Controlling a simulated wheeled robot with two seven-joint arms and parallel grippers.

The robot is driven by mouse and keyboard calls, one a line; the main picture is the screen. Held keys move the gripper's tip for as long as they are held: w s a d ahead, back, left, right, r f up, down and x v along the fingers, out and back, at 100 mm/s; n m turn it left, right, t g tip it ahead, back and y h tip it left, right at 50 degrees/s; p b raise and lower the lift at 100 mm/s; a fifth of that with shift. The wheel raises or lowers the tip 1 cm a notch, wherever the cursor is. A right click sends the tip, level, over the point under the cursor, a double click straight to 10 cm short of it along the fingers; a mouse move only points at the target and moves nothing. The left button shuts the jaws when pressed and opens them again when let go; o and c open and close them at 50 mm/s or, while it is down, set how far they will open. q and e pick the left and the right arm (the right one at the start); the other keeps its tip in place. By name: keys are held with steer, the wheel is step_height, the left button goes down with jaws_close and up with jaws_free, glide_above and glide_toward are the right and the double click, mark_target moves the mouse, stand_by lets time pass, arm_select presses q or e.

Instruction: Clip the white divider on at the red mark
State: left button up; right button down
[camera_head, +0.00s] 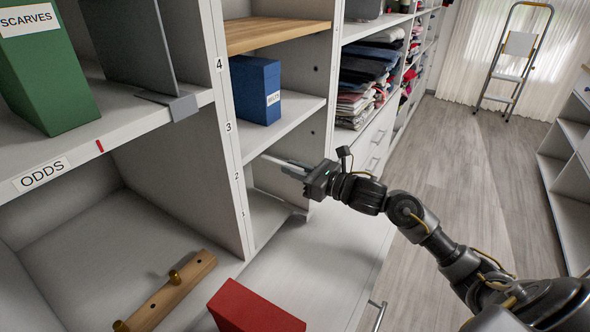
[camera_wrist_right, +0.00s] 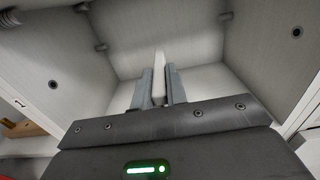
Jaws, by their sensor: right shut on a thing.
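The red mark (camera_head: 99,146) is on the front edge of the upper left shelf, right of the ODDS label (camera_head: 42,175). My right gripper (camera_head: 288,165) reaches into the narrow middle column, at the compartment by number 2. In the right wrist view its two grey fingers (camera_wrist_right: 159,88) are shut on a thin white piece, seen edge-on, which I take to be the white divider (camera_wrist_right: 159,72). Its far part lies inside the compartment; its full shape is hidden. My left gripper is not in view.
A dark grey divider (camera_head: 130,45) with a grey clip (camera_head: 183,106) stands right of the red mark. A green SCARVES box (camera_head: 45,80) stands behind the mark. A blue box (camera_head: 255,90) sits above my gripper. A red box (camera_head: 252,308) and wooden peg rail (camera_head: 170,290) lie below.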

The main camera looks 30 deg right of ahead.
mark_target(262, 157)
steer(key=shift+b, duration=0.35)
steer(key=shift+b+x, duration=0.9)
steer(key=shift+x, duration=1.5)
steer(key=c, duration=1.3)
jaws_free()
steer(key=shift+s, duration=0.1)
steer(key=b+v, duration=0.1)
steer(key=v, duration=0.9)
steer(key=shift+s+d, duration=0.25)
steer(key=shift+s, duration=0.05)
